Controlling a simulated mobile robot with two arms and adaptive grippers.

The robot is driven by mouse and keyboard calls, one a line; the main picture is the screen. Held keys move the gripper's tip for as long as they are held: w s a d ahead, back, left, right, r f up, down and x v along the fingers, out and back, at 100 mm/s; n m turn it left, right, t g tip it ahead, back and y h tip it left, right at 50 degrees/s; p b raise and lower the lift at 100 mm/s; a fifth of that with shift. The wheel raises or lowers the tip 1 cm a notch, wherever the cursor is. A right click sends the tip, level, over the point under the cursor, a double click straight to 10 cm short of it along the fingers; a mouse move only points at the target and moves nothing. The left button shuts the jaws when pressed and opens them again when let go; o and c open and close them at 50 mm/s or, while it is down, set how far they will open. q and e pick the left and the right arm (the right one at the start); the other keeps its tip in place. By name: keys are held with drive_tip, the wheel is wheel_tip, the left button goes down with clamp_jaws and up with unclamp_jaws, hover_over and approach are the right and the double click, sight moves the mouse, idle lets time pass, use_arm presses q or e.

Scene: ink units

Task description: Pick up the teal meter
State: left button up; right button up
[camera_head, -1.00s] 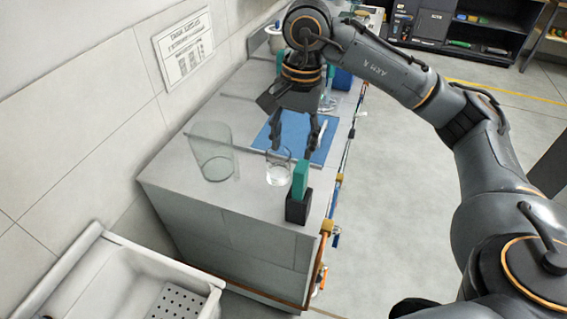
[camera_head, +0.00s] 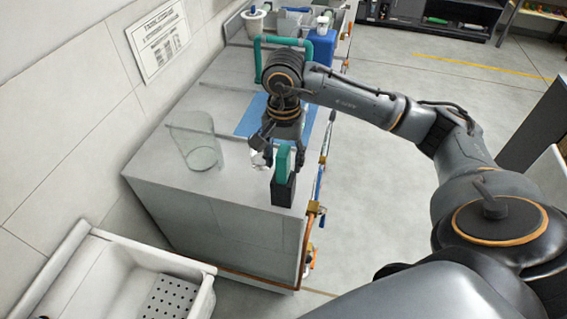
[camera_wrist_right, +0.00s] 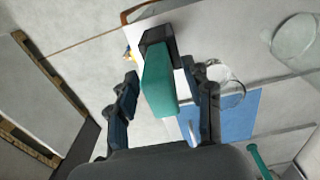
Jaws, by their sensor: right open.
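The teal meter (camera_head: 283,162) stands upright in a black holder (camera_head: 283,191) near the front right corner of the counter. My right gripper (camera_head: 281,155) is open and above the holder, by the meter's upper part. In the right wrist view the teal meter (camera_wrist_right: 158,84) shows between the spread fingers of the gripper (camera_wrist_right: 160,78), with a gap on each side. The black holder (camera_wrist_right: 157,36) is at the meter's far end there. My left gripper is not in view.
A small glass (camera_head: 258,159) stands close to the gripper, partly hidden by it. A large clear glass vessel (camera_head: 196,143) is further left. A blue mat (camera_head: 250,117) lies behind. A white sink (camera_head: 95,278) is at lower left. Pipes run along the counter's right edge.

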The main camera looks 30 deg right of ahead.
wheel_tip(320, 180, down, 2)
drive_tip(key=shift+w+f, duration=0.1)
drive_tip(key=shift+f, duration=0.05)
clamp_jaws()
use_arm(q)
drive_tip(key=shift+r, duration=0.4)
